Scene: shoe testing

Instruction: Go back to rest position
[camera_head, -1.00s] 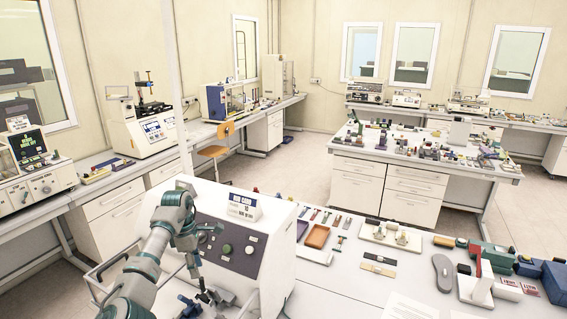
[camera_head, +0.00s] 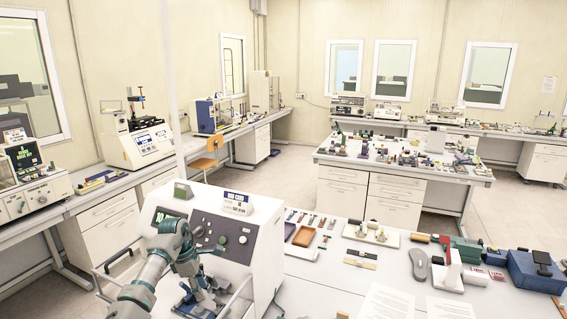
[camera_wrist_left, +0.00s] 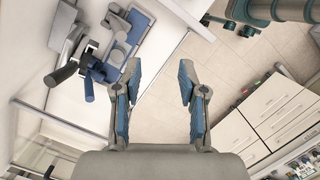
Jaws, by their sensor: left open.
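My left gripper (camera_head: 207,303) is in front of the white test machine (camera_head: 262,240) in the head view, low and left of the middle. In the left wrist view its two blue-padded fingers (camera_wrist_left: 157,95) stand wide apart with nothing between them. Bare floor shows beyond the gap. The machine's blue and black clamp parts (camera_wrist_left: 105,65) lie to the left of the fingers. My right gripper is not in view.
The near table (camera_head: 325,285) holds a brown tray (camera_head: 304,236), a grey shoe sole (camera_head: 418,263) and a blue box (camera_head: 537,272) at its right. White cabinets (camera_head: 345,195) stand farther back. Metal rails (camera_head: 113,262) flank the machine. Floor is clear behind it.

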